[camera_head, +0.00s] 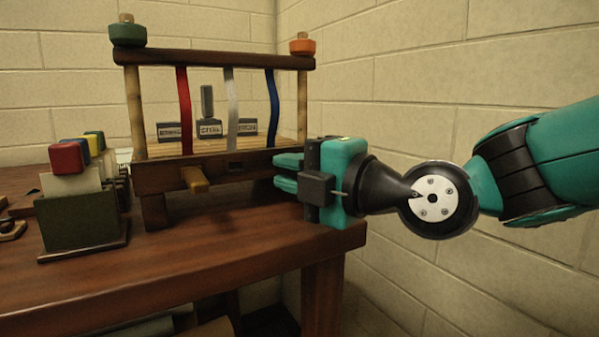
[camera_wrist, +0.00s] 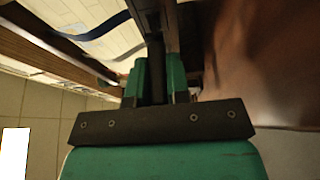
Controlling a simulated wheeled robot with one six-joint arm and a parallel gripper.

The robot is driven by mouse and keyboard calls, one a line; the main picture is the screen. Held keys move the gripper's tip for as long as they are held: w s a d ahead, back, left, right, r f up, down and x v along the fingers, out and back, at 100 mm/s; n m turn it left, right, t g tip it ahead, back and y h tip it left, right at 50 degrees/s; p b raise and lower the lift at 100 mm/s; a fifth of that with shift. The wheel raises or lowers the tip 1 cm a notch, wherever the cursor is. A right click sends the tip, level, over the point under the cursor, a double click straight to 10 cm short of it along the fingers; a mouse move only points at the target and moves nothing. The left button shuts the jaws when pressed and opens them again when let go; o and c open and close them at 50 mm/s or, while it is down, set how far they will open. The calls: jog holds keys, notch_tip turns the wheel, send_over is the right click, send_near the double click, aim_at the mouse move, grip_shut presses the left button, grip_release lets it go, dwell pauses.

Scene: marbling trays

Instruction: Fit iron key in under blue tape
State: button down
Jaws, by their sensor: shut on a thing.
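A wooden frame (camera_head: 205,175) stands on the bench, with a red tape (camera_head: 185,110), a pale grey tape (camera_head: 232,110) and a blue tape (camera_head: 272,97) hanging from its top bar. My gripper (camera_head: 278,174) is at the right end of the front rail, just below the blue tape. In the wrist view its green fingers are shut on a dark bar, seemingly the iron key (camera_wrist: 156,70). The blue tape also shows there (camera_wrist: 95,28). The head view hides the key and any slot under the blue tape. I cannot tell whether the key is in the rail.
A brass-coloured piece (camera_head: 195,179) sticks out of the rail under the red tape. A dark slot (camera_head: 235,166) under the grey tape is empty. A green box (camera_head: 82,222) with cards stands at the left. The wall is close behind my arm at the right.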

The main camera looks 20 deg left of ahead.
jog(key=shift+w+a, duration=0.65)
jog(key=shift+a, duration=0.15)
jog(key=c, duration=1)
grip_release()
jog(key=shift+b+v, duration=1.1)
jog(key=shift+v, duration=7.65)
